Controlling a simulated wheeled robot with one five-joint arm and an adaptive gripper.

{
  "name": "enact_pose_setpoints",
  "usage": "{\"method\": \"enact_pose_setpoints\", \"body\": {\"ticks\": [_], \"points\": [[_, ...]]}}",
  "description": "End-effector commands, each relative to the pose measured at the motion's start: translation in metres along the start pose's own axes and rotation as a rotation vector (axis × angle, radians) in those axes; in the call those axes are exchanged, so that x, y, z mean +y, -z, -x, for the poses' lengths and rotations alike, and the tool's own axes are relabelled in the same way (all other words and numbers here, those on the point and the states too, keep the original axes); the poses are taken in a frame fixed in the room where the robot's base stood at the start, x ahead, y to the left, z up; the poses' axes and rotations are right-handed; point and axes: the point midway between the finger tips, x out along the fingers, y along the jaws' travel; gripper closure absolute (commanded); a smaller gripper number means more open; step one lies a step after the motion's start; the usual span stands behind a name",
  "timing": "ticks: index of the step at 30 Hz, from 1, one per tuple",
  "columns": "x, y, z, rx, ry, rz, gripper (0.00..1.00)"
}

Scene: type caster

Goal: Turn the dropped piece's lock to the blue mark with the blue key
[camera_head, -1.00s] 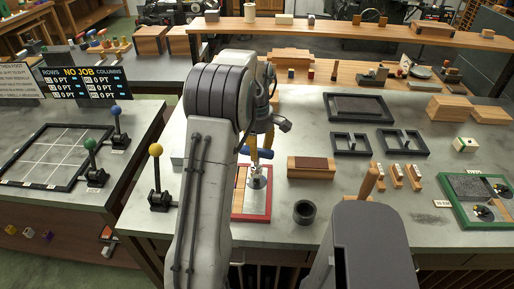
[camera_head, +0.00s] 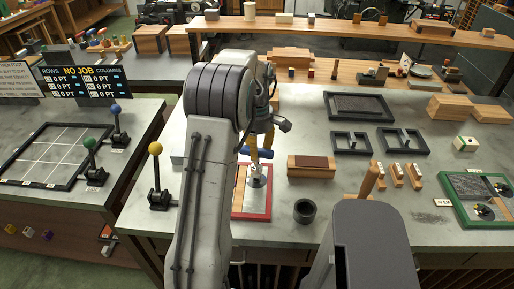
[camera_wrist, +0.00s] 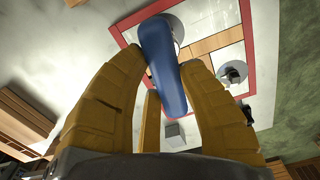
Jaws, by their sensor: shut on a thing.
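My gripper (camera_head: 260,150) is shut on the blue key (camera_wrist: 168,70), with the yellow fingers on both sides of its bar-like handle. In the head view the blue handle lies crosswise above a pale, upright lock part (camera_head: 258,178), which stands in the red-framed board (camera_head: 267,207). In the wrist view the key's far end lies over a pale round disc (camera_wrist: 172,24) inside the red frame (camera_wrist: 251,50). Whether the key is seated in the lock cannot be told. The blue mark is not clearly visible.
A dark ring (camera_head: 304,211) and a wooden block with a brown top (camera_head: 311,167) stand right of the board. A yellow-knobbed lever (camera_head: 156,175) stands left of my arm. Black frames (camera_head: 358,107) lie farther back. A green-framed board (camera_head: 456,222) is at the right.

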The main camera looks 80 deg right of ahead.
Motion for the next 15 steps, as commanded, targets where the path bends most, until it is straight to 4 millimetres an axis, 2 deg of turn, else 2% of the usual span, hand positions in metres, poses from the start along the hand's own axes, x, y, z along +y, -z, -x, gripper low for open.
{"method": "enact_pose_setpoints", "body": {"ticks": [15], "points": [[0.000, 0.000, -0.012, 0.000, -0.001, 0.000, 1.00]]}}
